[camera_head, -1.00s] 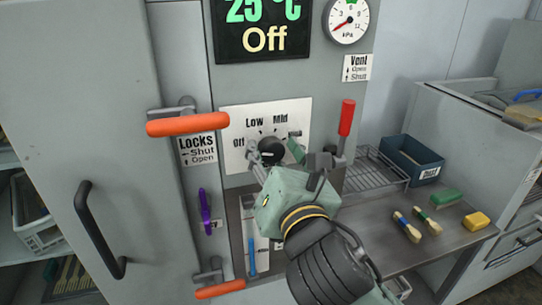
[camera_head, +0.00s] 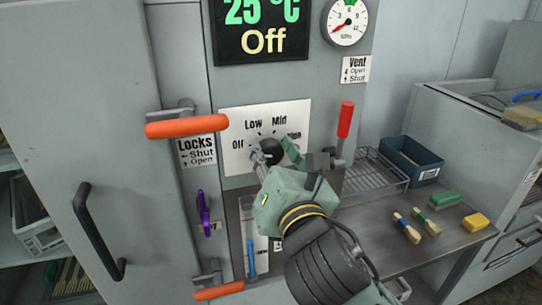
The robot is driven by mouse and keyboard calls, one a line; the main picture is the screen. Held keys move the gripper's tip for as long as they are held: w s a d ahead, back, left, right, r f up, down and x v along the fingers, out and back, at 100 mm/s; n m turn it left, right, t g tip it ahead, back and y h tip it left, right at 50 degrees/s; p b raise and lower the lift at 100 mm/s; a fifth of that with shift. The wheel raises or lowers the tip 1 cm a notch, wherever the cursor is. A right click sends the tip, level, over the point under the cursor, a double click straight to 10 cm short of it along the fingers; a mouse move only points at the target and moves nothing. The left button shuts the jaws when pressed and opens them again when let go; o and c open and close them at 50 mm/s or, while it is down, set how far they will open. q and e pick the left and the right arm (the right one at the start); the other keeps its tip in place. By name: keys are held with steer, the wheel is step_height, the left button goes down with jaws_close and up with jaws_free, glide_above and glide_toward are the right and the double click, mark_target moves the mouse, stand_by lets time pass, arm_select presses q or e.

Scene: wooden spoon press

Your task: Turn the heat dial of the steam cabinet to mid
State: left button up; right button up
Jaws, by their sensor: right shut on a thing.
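The heat dial (camera_head: 271,150) is a dark round knob on a white plate (camera_head: 234,150) marked Off, Low, Mid and High, on the grey steam cabinet (camera_head: 130,60). My right gripper (camera_head: 275,155) comes from below right and is shut on the dial, a finger on either side. My gripper covers the lower part of the dial, and I cannot make out where its pointer stands. The display (camera_head: 262,30) above reads 25 °C and Off. My left gripper is not in view.
Orange lock handles (camera_head: 187,127) and a black door handle (camera_head: 98,232) stick out at left. A red vent lever (camera_head: 345,120) stands close right of my gripper. A wire rack (camera_head: 372,172), blue bin (camera_head: 411,158) and brushes (camera_head: 407,228) are on the counter at right.

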steer(key=shift+r, duration=0.15)
steer(key=m+p, duration=0.3)
steer(key=shift+r, duration=0.25)
steer(key=m+p, duration=0.4)
steer(key=m, duration=0.1)
steer(key=shift+d+r+m, duration=0.15)
steer(key=shift+m, duration=0.15)
steer(key=m+p, duration=0.1)
steer(key=m, duration=0.1)
steer(key=m+p, duration=0.2)
steer(key=m, duration=0.1)
steer(key=shift+d+r+g+y, duration=0.1)
steer(key=shift+d+g+y, duration=0.05)
steer(key=shift+g+y, duration=0.15)
steer(key=m+p, duration=0.2)
steer(key=m, duration=0.3)
steer(key=shift+w+d+p, duration=0.15)
steer(key=shift+p, duration=0.15)
steer(key=shift+m, duration=0.4)
steer(key=o, duration=0.9)
steer(key=shift+o, duration=0.8)
steer(key=shift+d+f, duration=0.1)
steer(key=shift+f, duration=0.15)
